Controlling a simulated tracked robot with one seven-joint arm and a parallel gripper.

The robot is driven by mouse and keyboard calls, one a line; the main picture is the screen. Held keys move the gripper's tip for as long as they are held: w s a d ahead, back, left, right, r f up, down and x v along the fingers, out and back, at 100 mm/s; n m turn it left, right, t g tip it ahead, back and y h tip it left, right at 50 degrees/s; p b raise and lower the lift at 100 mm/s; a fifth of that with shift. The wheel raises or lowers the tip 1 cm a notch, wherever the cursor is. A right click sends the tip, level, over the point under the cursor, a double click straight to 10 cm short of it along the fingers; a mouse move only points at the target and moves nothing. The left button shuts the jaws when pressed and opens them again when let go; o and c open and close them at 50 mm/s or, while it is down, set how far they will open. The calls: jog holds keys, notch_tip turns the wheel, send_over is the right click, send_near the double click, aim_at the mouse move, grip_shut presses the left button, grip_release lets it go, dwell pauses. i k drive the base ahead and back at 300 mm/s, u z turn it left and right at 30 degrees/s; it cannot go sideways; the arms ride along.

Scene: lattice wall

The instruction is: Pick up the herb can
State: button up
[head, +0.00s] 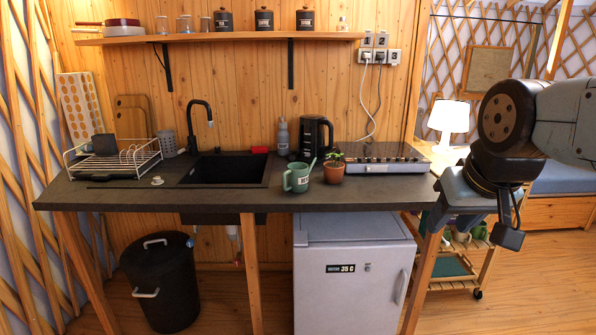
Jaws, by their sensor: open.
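A small green can (297,179) with a handle on its left and a thin spout or stick rising at its right stands upright near the front edge of the counter. A pale label on its front is too small to read surely; it looks like the herb can. My gripper (496,222) hangs at the right, in front of the counter's right end, well apart from the green can. It is open and holds nothing that I can see; its fingers are partly hidden.
A potted plant (334,169) stands close to the can's right, with a black kettle (316,136) behind and a hob (378,157) farther right. A sink (226,170) lies left. Three dark canisters (264,20) stand on the shelf. A fridge (352,275) is below the counter.

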aim_at(297, 174)
jog(key=u, duration=0.05)
jog(key=i, duration=0.85)
jog(key=u, duration=0.05)
